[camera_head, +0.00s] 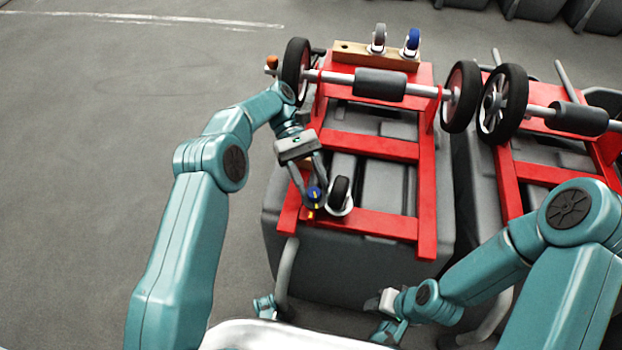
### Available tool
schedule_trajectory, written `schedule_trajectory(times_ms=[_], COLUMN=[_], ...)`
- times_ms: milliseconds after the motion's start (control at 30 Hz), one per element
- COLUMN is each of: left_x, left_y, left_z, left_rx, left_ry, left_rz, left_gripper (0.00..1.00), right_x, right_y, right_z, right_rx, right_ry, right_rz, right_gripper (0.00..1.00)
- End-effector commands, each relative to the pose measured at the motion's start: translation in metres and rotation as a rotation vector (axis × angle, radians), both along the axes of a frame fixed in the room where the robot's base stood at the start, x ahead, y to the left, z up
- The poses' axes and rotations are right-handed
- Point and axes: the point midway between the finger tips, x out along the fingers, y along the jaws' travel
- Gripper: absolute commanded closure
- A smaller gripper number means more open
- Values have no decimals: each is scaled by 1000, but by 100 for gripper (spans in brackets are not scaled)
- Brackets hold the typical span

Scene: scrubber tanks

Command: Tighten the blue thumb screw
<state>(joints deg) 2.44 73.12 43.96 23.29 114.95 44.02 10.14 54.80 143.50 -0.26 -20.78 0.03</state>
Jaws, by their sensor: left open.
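The blue thumb screw (314,194), with a small yellow mark on it, sits at the front left corner of the red frame (375,222), beside a small caster wheel (339,190). My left gripper (312,191) reaches down over it from behind. Its two fingers are apart, one on each side of the blue screw. I cannot tell whether either finger touches it. An orange-red spot shows just below the screw. My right gripper (388,329) is low in the picture, away from the screw, and too small to tell open from shut.
The red frame lies on a grey tank (318,262) and carries an axle with two large wheels (460,97). A wooden block (375,57) with a grey and a blue caster stands at the back. A similar tank and frame (537,180) are close on the right. Open floor lies left.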

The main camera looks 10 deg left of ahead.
Motion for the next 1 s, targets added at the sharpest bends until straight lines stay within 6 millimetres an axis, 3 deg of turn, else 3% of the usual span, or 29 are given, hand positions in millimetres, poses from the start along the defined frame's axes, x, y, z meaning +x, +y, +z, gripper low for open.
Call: schedule_trajectory(times_ms=[33,800,1000], left_x=[0,0,0], left_y=[0,0,0], left_z=[14,169,189], left_rx=[0,-2,-2], left_ry=[-1,0,0], left_rz=[0,-1,-1], left_gripper=[56,56,56], right_x=[0,0,0], right_y=[0,0,0], right_z=[11,166,186], right_rx=[0,0,0], right_ry=[0,1,1], right_rz=[1,1,1], right_gripper=[57,57,57])
